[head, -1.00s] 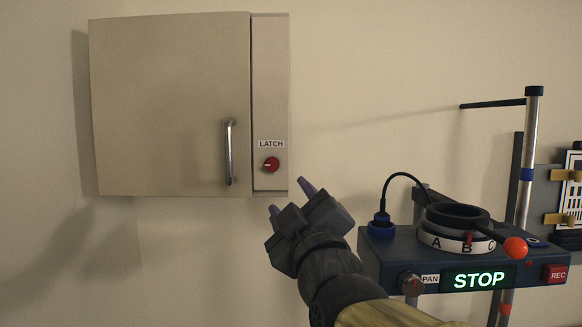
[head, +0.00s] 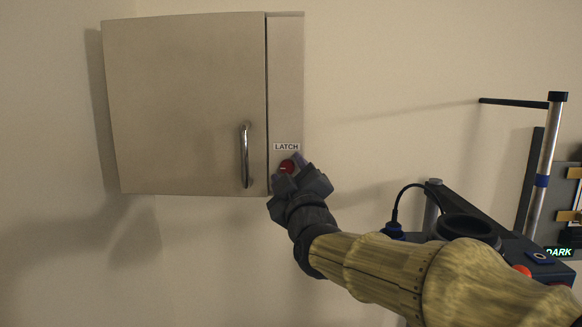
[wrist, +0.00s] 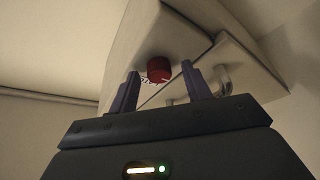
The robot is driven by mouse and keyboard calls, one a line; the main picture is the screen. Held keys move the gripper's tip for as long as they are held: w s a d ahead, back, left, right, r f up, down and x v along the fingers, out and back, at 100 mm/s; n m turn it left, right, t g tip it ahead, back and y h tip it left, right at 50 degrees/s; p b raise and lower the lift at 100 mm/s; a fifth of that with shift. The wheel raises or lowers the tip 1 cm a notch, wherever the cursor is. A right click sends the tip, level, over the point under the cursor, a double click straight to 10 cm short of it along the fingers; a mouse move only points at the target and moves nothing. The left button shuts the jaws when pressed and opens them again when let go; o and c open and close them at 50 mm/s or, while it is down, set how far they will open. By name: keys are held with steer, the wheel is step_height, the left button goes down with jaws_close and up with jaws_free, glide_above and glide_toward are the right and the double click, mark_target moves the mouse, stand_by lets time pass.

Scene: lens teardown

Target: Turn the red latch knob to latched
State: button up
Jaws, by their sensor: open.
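The red latch knob (head: 287,167) sits on the narrow panel right of the cabinet door, under the LATCH label (head: 286,147). Its pale pointer mark lies roughly level in the head view. The knob also shows in the wrist view (wrist: 159,69), just beyond and between the fingertips. My gripper (head: 290,171) is at the knob in the head view, partly covering its lower edge. In the wrist view my gripper (wrist: 160,82) is open, with one finger on each side of the knob's line. I cannot tell whether either finger touches it.
The beige cabinet door (head: 185,100) looks closed, with a metal handle (head: 244,157) left of the knob. At the lower right stands a dark device with a black ring (head: 467,228) and a metal post (head: 545,165). Bare wall lies right of the cabinet.

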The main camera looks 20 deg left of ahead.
steer(key=shift+s, duration=0.1)
steer(key=c, duration=1)
